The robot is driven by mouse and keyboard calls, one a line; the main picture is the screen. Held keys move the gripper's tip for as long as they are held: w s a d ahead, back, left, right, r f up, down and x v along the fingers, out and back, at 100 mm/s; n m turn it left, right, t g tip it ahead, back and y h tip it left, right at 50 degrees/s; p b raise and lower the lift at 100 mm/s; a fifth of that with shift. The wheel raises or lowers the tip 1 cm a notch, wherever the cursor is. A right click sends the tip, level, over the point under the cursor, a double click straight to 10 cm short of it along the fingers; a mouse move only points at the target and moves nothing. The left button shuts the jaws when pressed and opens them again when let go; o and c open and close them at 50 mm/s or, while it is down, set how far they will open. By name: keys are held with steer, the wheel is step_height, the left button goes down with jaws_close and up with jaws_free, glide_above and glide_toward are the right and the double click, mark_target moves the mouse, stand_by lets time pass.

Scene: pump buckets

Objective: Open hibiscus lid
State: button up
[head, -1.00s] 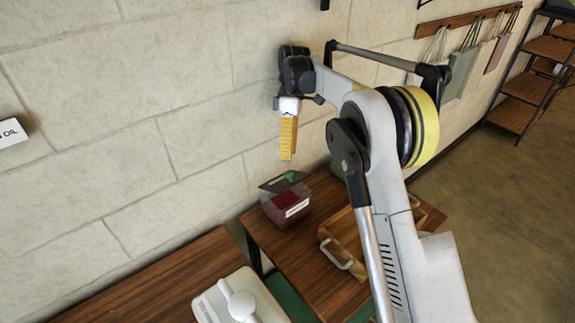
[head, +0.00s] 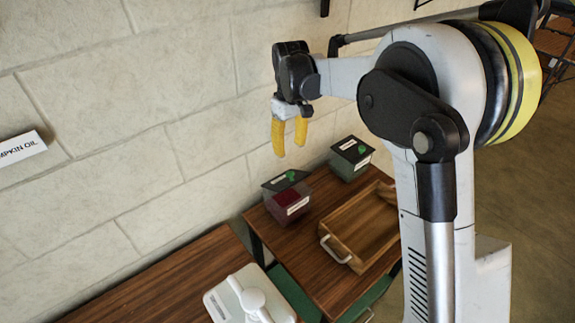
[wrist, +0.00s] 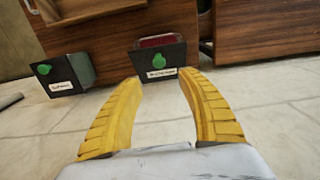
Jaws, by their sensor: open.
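A clear box with dark red contents (head: 290,205) stands on the wooden table. Its dark lid (head: 279,184) has a green knob (head: 291,175) and is on the box. The lid also shows in the wrist view (wrist: 177,60), ahead between my fingers. Its label is too small to read surely, so I cannot confirm that it is the hibiscus. A second box (head: 348,168) with a dark, green-knobbed lid stands behind to the right, and shows at left in the wrist view (wrist: 80,70). My gripper (head: 289,146) is open and empty, above the red box and apart from it.
A wooden tray (head: 345,262) with metal handles lies on the table in front of the boxes. A white device (head: 224,296) sits on the nearer table at the lower left. The stone wall (head: 180,150) rises close behind the boxes. The air around my gripper is clear.

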mark_target(290, 173)
step_height(290, 173, down, 11)
steer(key=b, duration=0.3)
steer(key=shift+w, duration=0.1)
steer(key=shift+r, duration=0.1)
steer(key=shift+d, duration=0.1)
jaws_close()
